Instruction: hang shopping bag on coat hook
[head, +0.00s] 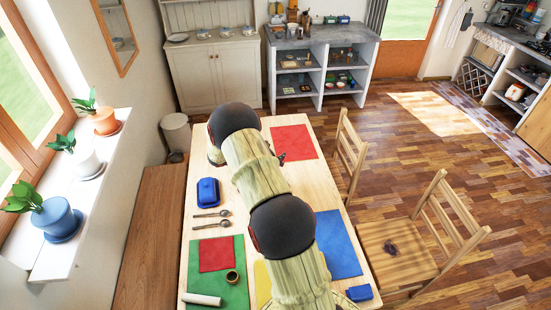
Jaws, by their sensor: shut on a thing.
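My arm reaches up over the wooden table, and its links cover the middle of it. I cannot make out my gripper; it seems hidden behind the arm. A small dark shape (281,157) shows beside the arm at the red mat's edge, too small to identify. I cannot make out a shopping bag. A pale cloth (455,27) and a dark item (467,19) hang on the wall right of the far door. I cannot see a hook clearly there.
The table (205,255) bears colored mats, a blue box (208,191) and spoons. Two wooden chairs stand on its right, the nearer (405,255) with a small dark object on its seat. A bench (150,240) lines the left. The floor (415,160) beyond the chairs is clear.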

